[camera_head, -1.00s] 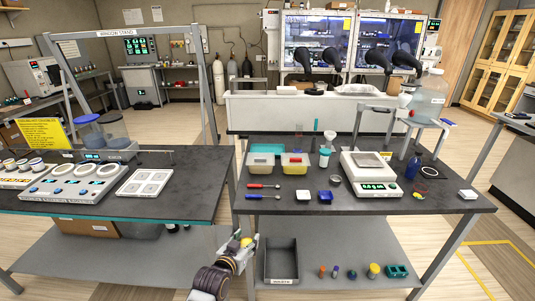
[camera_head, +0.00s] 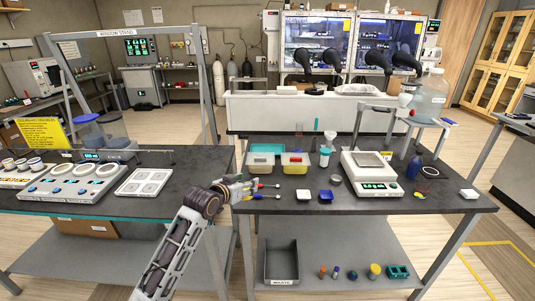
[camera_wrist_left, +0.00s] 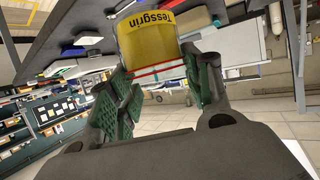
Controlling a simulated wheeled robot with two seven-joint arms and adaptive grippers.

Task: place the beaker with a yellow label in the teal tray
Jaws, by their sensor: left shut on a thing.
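The beaker with a yellow label (camera_wrist_left: 150,42) is held between the green finger pads of my left gripper (camera_head: 240,188) and fills the top middle of the left wrist view. Its label reads "Tessgrin". In the head view the beaker is too small and covered to make out clearly. My left gripper is shut on it, just off the front left corner of the right-hand table. The teal tray (camera_head: 261,160) appears to be the teal-coloured container at the back left of that table, beyond the gripper. My right gripper is not in view.
A yellow container (camera_head: 295,160) stands right of the teal one. Red- and blue-handled tools, a white and a blue dish (camera_head: 326,196) and a balance (camera_head: 370,175) are also on the table. A grey waste bin (camera_head: 282,281) and several small items stand on the lower shelf.

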